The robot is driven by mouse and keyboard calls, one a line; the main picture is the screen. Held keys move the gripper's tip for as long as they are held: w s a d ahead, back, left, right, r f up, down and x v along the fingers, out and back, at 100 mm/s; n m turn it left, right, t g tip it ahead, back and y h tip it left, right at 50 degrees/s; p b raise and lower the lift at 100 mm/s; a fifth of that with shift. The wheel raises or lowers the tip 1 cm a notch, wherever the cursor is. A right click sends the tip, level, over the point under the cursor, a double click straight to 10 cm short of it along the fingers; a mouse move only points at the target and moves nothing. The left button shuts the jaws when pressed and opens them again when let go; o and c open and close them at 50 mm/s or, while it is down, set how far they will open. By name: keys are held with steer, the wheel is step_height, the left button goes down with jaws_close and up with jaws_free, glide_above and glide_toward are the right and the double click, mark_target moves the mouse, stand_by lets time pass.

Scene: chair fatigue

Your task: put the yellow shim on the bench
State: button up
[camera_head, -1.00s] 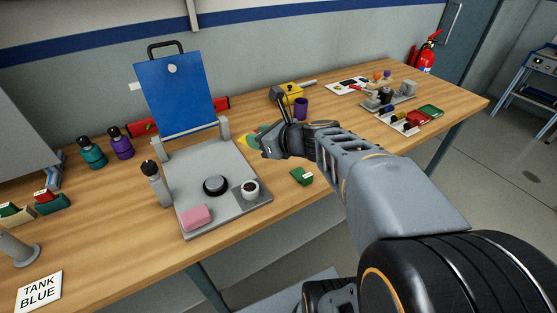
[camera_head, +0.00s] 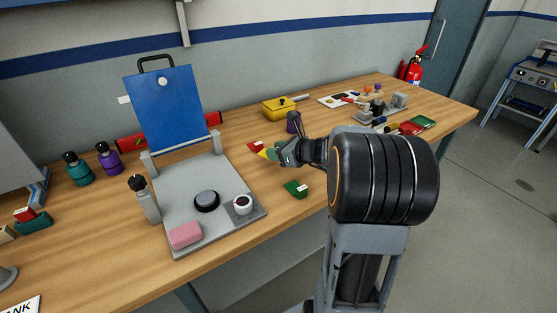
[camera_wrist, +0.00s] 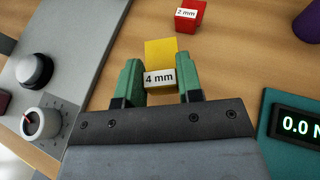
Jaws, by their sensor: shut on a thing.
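The yellow shim (camera_wrist: 160,58), labelled 4 mm, sits between the green finger pads of my gripper (camera_wrist: 160,84) in the wrist view. My gripper is shut on it. In the head view, the yellow shim (camera_head: 263,153) shows as a small tip just left of my gripper (camera_head: 276,153). It is low over the wooden bench (camera_head: 240,140); I cannot tell whether it touches the top.
A red 2 mm shim (camera_wrist: 189,16) lies just beyond the yellow one. A dark green block (camera_head: 296,189) lies nearer the front edge. A grey plate (camera_head: 180,205) with a knob and cup is left.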

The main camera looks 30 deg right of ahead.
steer(key=shift+w+d+f+b, duration=0.1)
steer(key=shift+f+b, duration=0.1)
steer(key=shift+f, duration=0.75)
steer(key=shift+w+d+f+b, duration=0.1)
steer(key=shift+f+b, duration=0.05)
steer(key=shift+f, duration=0.75)
steer(key=shift+f, duration=0.15)
steer(key=o, duration=0.9)
steer(key=shift+o, duration=0.2)
steer(key=shift+r, duration=0.25)
steer(key=p+v, duration=0.1)
steer(key=v, duration=1.1)
steer(key=shift+f, duration=0.15)
